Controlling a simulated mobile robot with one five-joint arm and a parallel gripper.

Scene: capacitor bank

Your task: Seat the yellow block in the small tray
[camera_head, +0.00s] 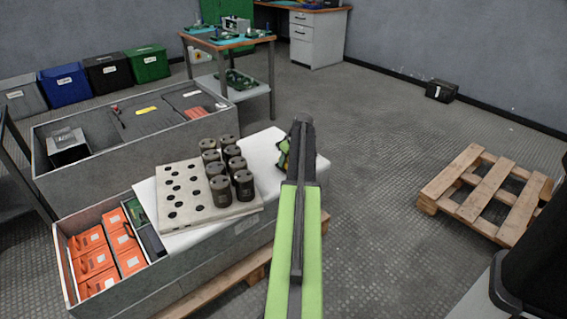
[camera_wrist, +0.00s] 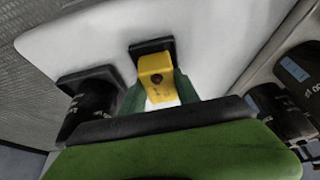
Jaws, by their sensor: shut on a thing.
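The yellow block (camera_wrist: 156,75), with a dark round mark on its face, is between the green fingers of my gripper (camera_wrist: 158,88) in the wrist view. My gripper is shut on it. A small black square-edged piece (camera_wrist: 150,46) shows just behind the block over the white surface. I cannot tell whether this is the small tray, or whether the block touches it. In the head view my gripper (camera_head: 284,152) is at the far right part of the white board (camera_head: 312,165), largely hidden by my arm. The block is too small to make out clearly there.
A pale plate with holes (camera_head: 180,205) holds several dark cylinders (camera_head: 220,188) left of my arm. A grey bin with orange boxes (camera_head: 95,262) is at the lower left. A wooden pallet (camera_head: 485,190) lies right; the floor between is clear.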

